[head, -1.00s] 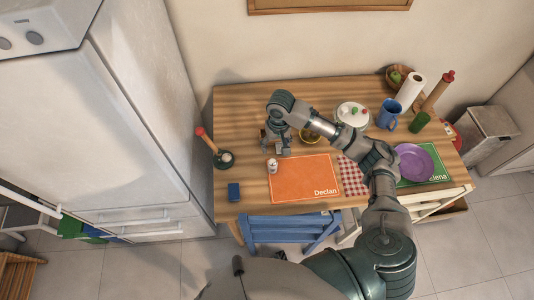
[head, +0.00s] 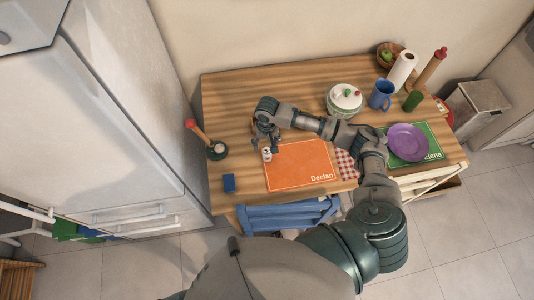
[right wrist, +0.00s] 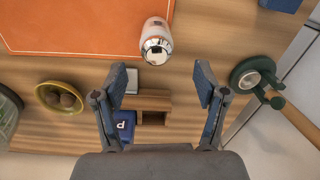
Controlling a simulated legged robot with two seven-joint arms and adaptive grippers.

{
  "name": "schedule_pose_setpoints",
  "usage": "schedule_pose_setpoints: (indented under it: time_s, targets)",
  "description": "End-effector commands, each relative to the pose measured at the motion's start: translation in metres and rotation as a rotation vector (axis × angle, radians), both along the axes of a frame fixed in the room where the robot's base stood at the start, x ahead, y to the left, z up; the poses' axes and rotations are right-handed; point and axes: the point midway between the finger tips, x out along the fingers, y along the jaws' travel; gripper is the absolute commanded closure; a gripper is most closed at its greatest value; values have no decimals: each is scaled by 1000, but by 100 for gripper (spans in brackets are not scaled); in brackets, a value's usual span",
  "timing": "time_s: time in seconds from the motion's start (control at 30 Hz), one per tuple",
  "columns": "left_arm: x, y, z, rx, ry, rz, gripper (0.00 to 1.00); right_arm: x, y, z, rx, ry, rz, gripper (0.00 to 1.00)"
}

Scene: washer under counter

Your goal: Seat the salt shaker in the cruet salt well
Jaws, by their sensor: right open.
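The salt shaker (head: 266,154), white with a shiny metal cap, stands upright at the top left corner of the orange placemat in the head view. In the right wrist view the shaker (right wrist: 156,32) is just beyond my fingertips, not between them. My right gripper (head: 263,138) is open and empty; its two fingers (right wrist: 160,80) spread wide in the wrist view. The wooden cruet (right wrist: 152,103) shows between and below the fingers, with a square empty well and a blue block marked "P" (right wrist: 124,124) in it. The head view hides the cruet behind my arm. My left gripper is not in view.
A yellow bowl (right wrist: 61,97) and a dark green round stand with a stick (head: 216,150) flank the area. A blue box (head: 229,183) lies near the front edge.

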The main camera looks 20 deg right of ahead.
Motion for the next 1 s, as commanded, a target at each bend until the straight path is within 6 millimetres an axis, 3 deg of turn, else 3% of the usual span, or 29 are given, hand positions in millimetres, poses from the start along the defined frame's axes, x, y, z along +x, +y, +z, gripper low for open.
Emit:
schedule_pose_setpoints:
  time_s: [0.3,0.57,0.87,1.0]
  targets:
    - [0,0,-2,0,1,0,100,-10,-3,-45,-2,3,-1,28]
    - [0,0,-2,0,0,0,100,-10,-3,-48,-1,1,1,28]
    - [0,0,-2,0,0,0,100,-10,-3,-48,-2,2,0,95]
    - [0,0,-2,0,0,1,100,-9,-3,-48,-2,2,0,95]
